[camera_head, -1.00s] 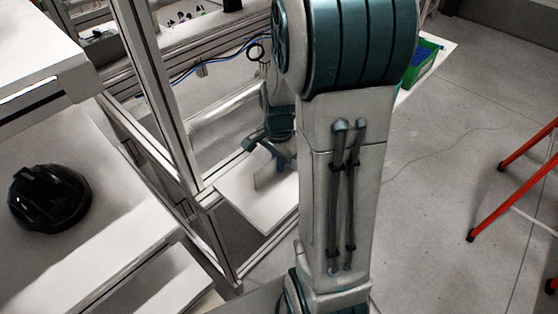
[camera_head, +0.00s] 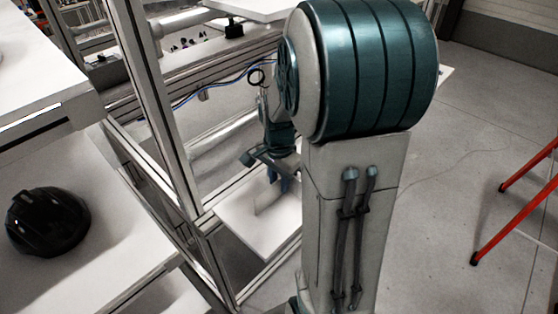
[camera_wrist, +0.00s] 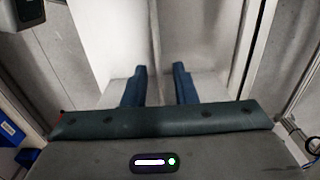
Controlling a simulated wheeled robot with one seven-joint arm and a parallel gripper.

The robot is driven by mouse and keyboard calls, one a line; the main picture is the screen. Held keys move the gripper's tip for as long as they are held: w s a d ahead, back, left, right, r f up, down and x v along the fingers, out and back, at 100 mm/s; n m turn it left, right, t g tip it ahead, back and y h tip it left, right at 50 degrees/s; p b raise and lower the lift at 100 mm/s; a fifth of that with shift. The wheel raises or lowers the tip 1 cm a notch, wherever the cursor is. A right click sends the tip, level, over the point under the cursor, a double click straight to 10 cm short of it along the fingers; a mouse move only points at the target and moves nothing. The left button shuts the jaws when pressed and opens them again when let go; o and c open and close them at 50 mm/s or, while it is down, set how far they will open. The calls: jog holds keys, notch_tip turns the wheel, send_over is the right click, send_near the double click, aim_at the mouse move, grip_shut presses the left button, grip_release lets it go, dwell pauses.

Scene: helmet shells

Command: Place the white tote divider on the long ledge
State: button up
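My gripper (camera_wrist: 158,84) is open, its two blue fingers apart in the wrist view. A thin pale upright edge, apparently the white tote divider (camera_wrist: 155,40), runs between the fingers with a gap on each side. In the head view my gripper (camera_head: 270,172) is small and partly hidden behind my arm. There the divider (camera_head: 268,198) shows as a pale upright panel on a white board (camera_head: 245,222), just below the fingers. I cannot tell which surface is the long ledge.
An aluminium frame post (camera_head: 155,95) stands left of my arm, with rails behind. A black helmet shell (camera_head: 47,222) rests on a white shelf (camera_head: 110,225) at left. Red legs (camera_head: 510,210) stand at right. The floor between is open.

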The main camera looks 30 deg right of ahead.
notch_tip(320, 180, up, 8)
jog(key=shift+r, duration=0.4)
jog(key=s+a+r+n+t, duration=0.1)
jog(key=s+a+n+t, duration=0.2)
jog(key=s+a+n, duration=0.6)
jog(key=s+n, duration=0.2)
jog(key=n, duration=0.3)
jog(key=shift+s+a+r, duration=0.15)
jog(key=shift+s+r, duration=0.05)
jog(key=shift+s, duration=0.15)
